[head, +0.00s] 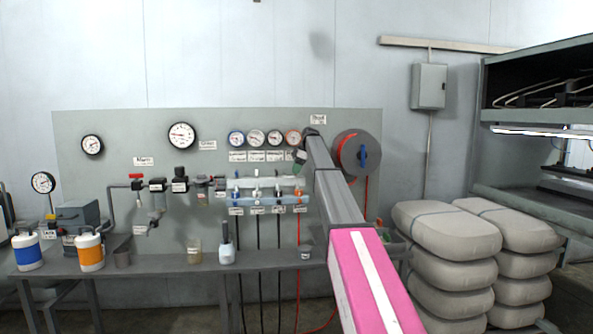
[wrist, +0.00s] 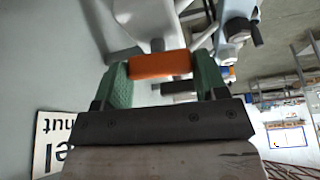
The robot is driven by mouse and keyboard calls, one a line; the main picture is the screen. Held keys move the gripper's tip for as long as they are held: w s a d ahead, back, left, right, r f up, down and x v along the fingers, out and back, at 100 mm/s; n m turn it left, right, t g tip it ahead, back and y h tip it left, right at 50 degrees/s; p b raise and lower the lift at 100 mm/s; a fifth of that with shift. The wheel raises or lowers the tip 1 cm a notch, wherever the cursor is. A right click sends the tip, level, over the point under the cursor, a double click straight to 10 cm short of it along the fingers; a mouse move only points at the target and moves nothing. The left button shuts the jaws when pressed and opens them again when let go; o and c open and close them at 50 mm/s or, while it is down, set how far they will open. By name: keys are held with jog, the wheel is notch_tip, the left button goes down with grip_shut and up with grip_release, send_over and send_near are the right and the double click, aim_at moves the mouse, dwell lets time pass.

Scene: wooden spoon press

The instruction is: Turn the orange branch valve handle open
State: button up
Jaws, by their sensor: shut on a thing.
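The orange handle (wrist: 148,65) lies crosswise between the two green fingers of my gripper (wrist: 150,80) in the wrist view. The fingers are closed on its two ends. A grey stem shows just behind the handle. In the head view my gripper (head: 299,160) is at the right end of the pale branch manifold (head: 262,185), below the orange-rimmed gauge. My arm comes in from the lower right and hides part of the board there. How far the handle is turned cannot be told.
A hose reel (head: 357,153) with a red hose hangs just right of my gripper. Other branch handles sit close to the left on the manifold. A bench (head: 170,268) with jugs runs below, and stacked sacks (head: 445,230) stand at the right.

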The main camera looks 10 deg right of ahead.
jog(key=shift+n+g, duration=0.4)
jog(key=shift+n, duration=0.4)
jog(key=o, duration=0.9)
jog(key=shift+o, duration=0.2)
jog(key=shift+r, duration=0.1)
jog(key=v, duration=1)
jog(key=shift+r, duration=0.3)
jog(key=shift+d, duration=0.15)
